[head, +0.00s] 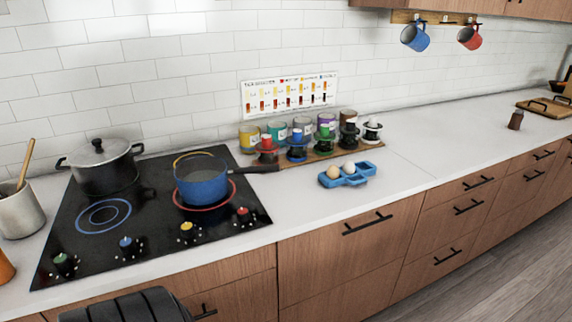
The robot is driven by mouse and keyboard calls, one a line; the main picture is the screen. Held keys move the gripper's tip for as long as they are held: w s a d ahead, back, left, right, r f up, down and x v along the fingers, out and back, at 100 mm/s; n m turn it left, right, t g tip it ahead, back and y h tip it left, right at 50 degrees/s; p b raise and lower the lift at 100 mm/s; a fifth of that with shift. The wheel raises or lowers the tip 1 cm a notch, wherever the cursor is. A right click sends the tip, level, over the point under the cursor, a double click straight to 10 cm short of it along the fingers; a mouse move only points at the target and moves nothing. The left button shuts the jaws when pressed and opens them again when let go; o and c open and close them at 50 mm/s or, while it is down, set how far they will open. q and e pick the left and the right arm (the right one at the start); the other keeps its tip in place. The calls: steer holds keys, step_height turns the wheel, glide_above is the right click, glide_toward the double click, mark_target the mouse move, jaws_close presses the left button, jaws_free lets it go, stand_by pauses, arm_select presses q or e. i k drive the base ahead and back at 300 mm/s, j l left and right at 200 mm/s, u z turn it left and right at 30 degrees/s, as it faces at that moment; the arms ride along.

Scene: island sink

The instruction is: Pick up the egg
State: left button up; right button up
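Two pale eggs sit in a blue egg holder (345,181) on the white counter, right of the stove. One egg (333,171) is at the holder's left and the other egg (349,168) is just right of it. Both are uncovered from above, with their lower parts hidden in the holder. The other cups of the holder look empty.
A wooden rack (320,155) of colored jars stands behind the holder. A blue saucepan (202,186) sits on the stove, its handle reaching toward the rack. A black pot (100,168) stands at the stove's back left. The counter right of the holder is clear.

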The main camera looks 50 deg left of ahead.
mark_target(334, 172)
steer(key=u, duration=1.3)
